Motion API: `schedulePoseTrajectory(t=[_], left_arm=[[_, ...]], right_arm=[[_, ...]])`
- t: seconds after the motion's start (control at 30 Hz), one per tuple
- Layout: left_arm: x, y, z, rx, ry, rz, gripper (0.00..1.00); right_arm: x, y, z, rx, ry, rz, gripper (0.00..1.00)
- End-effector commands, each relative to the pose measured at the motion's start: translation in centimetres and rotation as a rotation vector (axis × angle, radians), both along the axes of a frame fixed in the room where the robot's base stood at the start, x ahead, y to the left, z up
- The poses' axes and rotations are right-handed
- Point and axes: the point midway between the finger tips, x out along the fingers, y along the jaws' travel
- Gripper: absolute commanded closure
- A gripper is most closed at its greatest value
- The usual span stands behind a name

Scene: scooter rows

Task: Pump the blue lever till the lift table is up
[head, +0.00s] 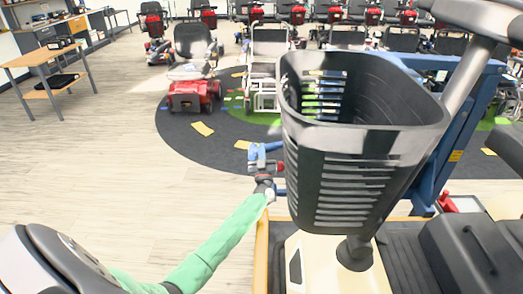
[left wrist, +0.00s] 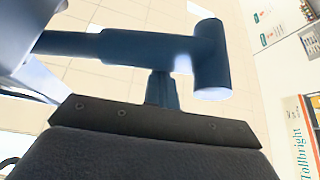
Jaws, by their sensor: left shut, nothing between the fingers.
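The blue lever (head: 262,152) shows in the head view beside the black basket's lower left. In the left wrist view, its bar (left wrist: 150,47) runs in from the left and ends in a thick round crosspiece (left wrist: 211,60). My left gripper (head: 267,173) is shut with nothing between its fingers, right at the lever; its narrow fingers (left wrist: 162,89) reach up to the underside of the bar. I cannot tell whether they touch. The lift table (head: 262,255) has a yellow edge and carries a cream scooter (head: 340,262). My right gripper is not in view.
The scooter's black basket (head: 365,180) hides part of the lever and the blue frame (head: 455,135). A wooden table (head: 40,60) stands at the far left. Rows of parked scooters (head: 195,65) stand at the back. The light floor on the left is clear.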

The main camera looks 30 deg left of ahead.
Motion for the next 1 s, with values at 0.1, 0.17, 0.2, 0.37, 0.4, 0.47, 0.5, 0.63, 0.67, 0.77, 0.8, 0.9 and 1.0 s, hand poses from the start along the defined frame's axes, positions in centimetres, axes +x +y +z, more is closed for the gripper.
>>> schedulePoseTrajectory(t=[0.1, 0.17, 0.2, 0.37, 0.4, 0.47, 0.5, 0.63, 0.67, 0.77, 0.8, 0.9, 1.0], left_arm=[[-0.2, -0.1, -0.4, -0.001, 0.014, -0.005, 1.00], [-0.3, 0.1, 0.3, -0.001, 0.012, -0.004, 1.00], [-0.3, 0.2, 0.9, -0.001, 0.011, -0.004, 1.00], [-0.3, 0.4, 3.6, 0.002, 0.008, -0.004, 1.00], [-0.4, 0.4, 4.1, 0.009, 0.012, -0.004, 1.00], [-0.4, 0.5, 4.7, 0.034, 0.027, -0.003, 1.00], [-0.4, 0.4, 5.1, 0.051, 0.036, -0.003, 1.00], [-0.3, 0.4, 6.4, 0.106, 0.069, -0.002, 1.00], [-0.3, 0.4, 6.7, 0.118, 0.076, -0.003, 1.00], [-0.2, 0.3, 7.7, 0.159, 0.101, -0.002, 1.00], [-0.2, 0.2, 8.0, 0.174, 0.110, -0.002, 1.00], [-0.1, 0.1, 8.8, 0.213, 0.134, -0.002, 1.00], [0.0, -0.1, 9.6, 0.246, 0.153, -0.001, 1.00]], right_arm=[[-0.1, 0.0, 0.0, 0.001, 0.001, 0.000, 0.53], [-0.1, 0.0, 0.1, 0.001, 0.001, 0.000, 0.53], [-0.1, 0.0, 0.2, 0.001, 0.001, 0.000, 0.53], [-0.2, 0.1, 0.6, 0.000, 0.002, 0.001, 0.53], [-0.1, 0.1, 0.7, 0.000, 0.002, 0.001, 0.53], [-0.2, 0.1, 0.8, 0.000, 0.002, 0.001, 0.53], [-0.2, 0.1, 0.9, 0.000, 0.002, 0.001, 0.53], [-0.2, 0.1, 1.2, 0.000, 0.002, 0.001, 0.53], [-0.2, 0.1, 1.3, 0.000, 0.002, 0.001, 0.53], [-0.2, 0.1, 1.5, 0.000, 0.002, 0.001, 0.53], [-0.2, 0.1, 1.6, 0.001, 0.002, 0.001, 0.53], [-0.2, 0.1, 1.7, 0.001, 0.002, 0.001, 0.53], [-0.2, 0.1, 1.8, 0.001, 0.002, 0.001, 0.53]])
